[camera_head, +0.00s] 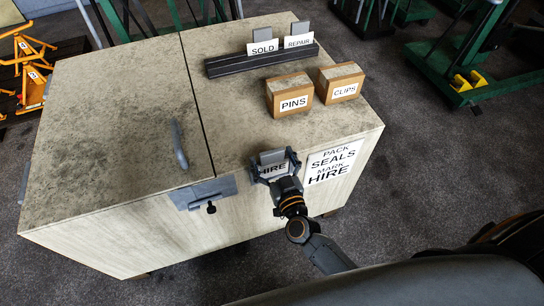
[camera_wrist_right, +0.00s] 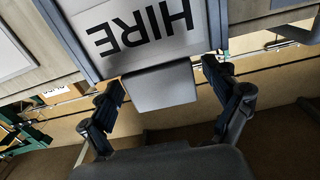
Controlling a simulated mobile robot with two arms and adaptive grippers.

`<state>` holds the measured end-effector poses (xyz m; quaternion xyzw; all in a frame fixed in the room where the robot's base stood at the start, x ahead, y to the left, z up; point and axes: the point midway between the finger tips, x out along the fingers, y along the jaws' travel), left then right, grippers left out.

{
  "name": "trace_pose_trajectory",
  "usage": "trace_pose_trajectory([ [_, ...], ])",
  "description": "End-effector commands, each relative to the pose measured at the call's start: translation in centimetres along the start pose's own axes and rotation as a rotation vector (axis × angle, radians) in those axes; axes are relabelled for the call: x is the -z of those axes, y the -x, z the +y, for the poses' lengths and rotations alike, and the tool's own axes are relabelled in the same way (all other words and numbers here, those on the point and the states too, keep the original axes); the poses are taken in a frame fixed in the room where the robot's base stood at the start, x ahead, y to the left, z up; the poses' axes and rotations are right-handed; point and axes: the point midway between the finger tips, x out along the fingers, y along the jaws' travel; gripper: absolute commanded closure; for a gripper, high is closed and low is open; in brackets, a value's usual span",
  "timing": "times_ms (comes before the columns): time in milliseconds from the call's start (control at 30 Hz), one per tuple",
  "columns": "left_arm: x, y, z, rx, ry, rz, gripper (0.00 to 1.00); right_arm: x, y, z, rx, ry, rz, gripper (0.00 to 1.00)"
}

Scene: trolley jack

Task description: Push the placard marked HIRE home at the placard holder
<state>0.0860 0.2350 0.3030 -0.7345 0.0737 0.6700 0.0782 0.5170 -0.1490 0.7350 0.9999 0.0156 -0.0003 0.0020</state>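The placard marked HIRE (camera_head: 272,169) is at the cabinet's front face, its grey tab standing up. In the right wrist view the placard (camera_wrist_right: 145,30) shows upside down, its lettered face between the side rails of a blue-grey placard holder (camera_wrist_right: 72,42). Its grey tab (camera_wrist_right: 160,87) sticks out of the holder towards my gripper. I cannot tell how deep the placard sits. My right gripper (camera_head: 275,165) is open, its fingers on either side of the tab; the wrist view shows the fingers (camera_wrist_right: 168,80) spread wider than the tab. My left gripper is not in view.
The cabinet top (camera_head: 110,110) carries a dark rack (camera_head: 262,61) with SOLD (camera_head: 263,47) and REPAIR (camera_head: 298,42) placards. Boxes marked PINS (camera_head: 290,96) and CLIPS (camera_head: 342,82) stand near it. A PACK SEALS MARK HIRE sign (camera_head: 332,166) and a metal hasp (camera_head: 203,192) flank the holder.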

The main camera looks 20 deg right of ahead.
Motion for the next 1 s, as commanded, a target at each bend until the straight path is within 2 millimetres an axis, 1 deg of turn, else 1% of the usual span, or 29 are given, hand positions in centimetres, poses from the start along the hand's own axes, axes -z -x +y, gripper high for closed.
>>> trace_pose_trajectory([
  [267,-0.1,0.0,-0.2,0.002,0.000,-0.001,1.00,0.0,0.1,0.0,0.000,0.000,-0.001,0.09],
  [367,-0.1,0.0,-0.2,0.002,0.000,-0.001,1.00,-0.1,0.7,0.0,0.000,0.001,-0.002,0.09],
  [467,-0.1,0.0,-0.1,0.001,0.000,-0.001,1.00,-0.2,2.1,0.0,0.001,0.001,-0.004,0.09],
  [700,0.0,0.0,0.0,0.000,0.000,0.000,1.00,-0.1,7.2,0.0,0.002,0.001,-0.005,0.09],
  [800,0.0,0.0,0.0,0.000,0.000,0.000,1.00,-0.1,9.2,0.0,0.002,0.000,-0.004,0.09],
  [900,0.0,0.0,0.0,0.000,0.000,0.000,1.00,-0.1,10.6,0.0,0.001,0.002,-0.003,0.09],
  [1000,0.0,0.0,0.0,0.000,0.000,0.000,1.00,0.0,11.5,0.0,0.000,0.001,-0.001,0.09],
])
